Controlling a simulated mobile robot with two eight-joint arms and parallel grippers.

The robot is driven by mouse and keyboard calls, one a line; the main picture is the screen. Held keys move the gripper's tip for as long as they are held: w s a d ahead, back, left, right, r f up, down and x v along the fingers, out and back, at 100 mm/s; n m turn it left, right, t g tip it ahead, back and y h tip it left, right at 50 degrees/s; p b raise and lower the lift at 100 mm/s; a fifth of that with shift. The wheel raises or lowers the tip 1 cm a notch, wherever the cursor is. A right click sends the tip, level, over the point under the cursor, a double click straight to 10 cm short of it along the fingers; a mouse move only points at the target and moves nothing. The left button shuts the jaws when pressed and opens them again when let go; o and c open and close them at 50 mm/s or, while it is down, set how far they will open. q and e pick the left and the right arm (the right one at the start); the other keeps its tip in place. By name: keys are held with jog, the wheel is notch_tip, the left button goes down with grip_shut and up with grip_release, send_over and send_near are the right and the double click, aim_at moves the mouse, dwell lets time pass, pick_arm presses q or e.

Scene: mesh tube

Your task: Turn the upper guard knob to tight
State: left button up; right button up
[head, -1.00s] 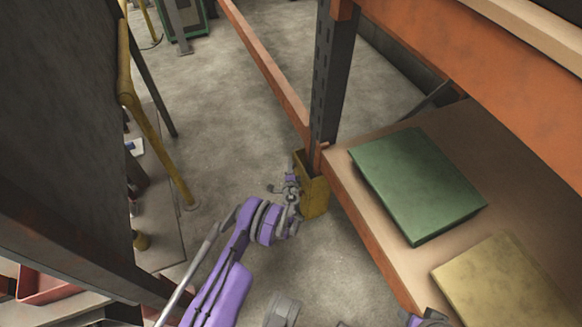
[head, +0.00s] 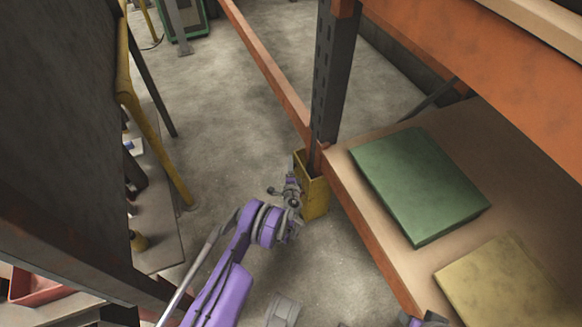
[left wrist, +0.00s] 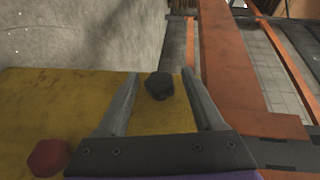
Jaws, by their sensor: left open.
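The yellow guard (head: 314,196) stands at the foot of the dark rack post in the head view. In the left wrist view the yellow guard (left wrist: 40,98) fills the lower left. It carries a dark knob (left wrist: 159,86) and a red knob (left wrist: 48,157). My left gripper (head: 289,188) is beside the guard in the head view. In the left wrist view my left gripper (left wrist: 158,84) is open, with the dark knob between its fingers and a gap on each side. I cannot tell which knob is the upper one. My right gripper (head: 430,320) barely shows at the bottom edge.
The dark rack post (head: 331,85) and orange beam (head: 268,70) stand close to the guard. A shelf to the right bears a green box (head: 420,185) and a tan box (head: 505,285). The concrete floor (head: 225,110) behind the guard is clear.

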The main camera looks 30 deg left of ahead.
pick_arm(q)
jog(key=p+v, duration=0.2)
jog(key=v, duration=0.9)
jog(key=shift+a, duration=0.1)
jog(key=w+a+r+n+g+p, duration=0.2)
jog(key=a+n+g, duration=0.55)
jog(key=n, duration=1.25)
notch_tip(320, 180, up, 7)
jog(key=w+d+n+h, duration=0.25)
jog(key=n+h, duration=0.45)
jog(key=n, duration=1.2)
jog(key=shift+g, duration=0.45)
jog(key=x, duration=0.3)
jog(key=b+x, duration=0.1)
jog(key=x, duration=0.2)
jog(key=b+x, duration=0.1)
jog(key=x, duration=0.3)
jog(key=shift+s+d+f, duration=0.25)
